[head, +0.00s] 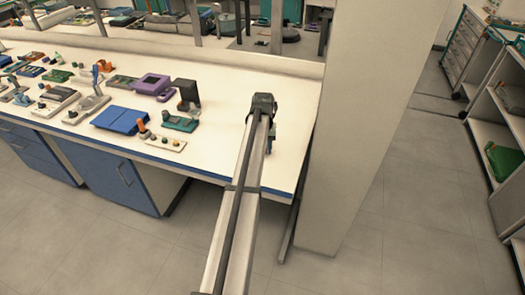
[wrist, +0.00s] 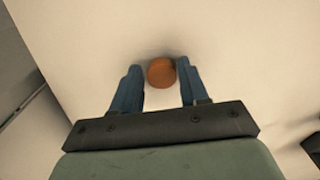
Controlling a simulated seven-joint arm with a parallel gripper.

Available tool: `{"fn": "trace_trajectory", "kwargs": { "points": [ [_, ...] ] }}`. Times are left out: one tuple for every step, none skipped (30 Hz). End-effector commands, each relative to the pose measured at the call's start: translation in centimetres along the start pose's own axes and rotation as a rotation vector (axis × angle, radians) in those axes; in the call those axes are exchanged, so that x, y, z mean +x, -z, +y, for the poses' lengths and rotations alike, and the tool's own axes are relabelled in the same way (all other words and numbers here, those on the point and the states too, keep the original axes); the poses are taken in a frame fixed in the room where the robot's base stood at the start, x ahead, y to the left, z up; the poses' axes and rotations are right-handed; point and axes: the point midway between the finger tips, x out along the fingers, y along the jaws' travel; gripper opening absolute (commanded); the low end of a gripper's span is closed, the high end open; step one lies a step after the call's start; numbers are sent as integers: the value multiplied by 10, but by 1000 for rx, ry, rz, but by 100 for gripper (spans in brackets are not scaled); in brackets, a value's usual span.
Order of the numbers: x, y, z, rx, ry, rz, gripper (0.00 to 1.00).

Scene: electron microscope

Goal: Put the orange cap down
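The orange cap (wrist: 161,72) shows in the wrist view as a small round piece between the tips of my gripper (wrist: 161,74). Its right side is at the right finger, and a thin gap seems to show beside the left finger. I cannot tell whether the fingers press on it. The pale bench top (wrist: 235,60) lies under it, and whether the cap touches the bench is unclear. In the head view my gripper (head: 271,138) is low over the right end of the white bench (head: 225,150), and the cap is hidden there.
Left of my gripper stand a green device (head: 179,123), a white block with small knobs (head: 160,140), a blue case (head: 120,120) and a purple box (head: 152,84). A wide pale pillar (head: 350,130) rises right of the bench. The bench around my gripper is clear.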

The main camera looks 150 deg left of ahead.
Motion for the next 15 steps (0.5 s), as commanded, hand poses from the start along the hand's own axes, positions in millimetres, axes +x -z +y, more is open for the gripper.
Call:
{"fn": "trace_trajectory", "kwargs": {
  "points": [
    [0,0,0,0,0,0,39],
    [0,0,0,0,0,0,36],
    [0,0,0,0,0,0,32],
    [0,0,0,0,0,0,29],
    [0,0,0,0,0,0,26],
    [0,0,0,0,0,0,23],
    [0,0,0,0,0,0,20],
    [0,0,0,0,0,0,17],
    [0,0,0,0,0,0,13],
    [0,0,0,0,0,0,10],
    [0,0,0,0,0,0,7],
    [0,0,0,0,0,0,3],
    [0,0,0,0,0,0,1],
    [0,0,0,0,0,0,1],
    [0,0,0,0,0,0,1]
  ]
}}
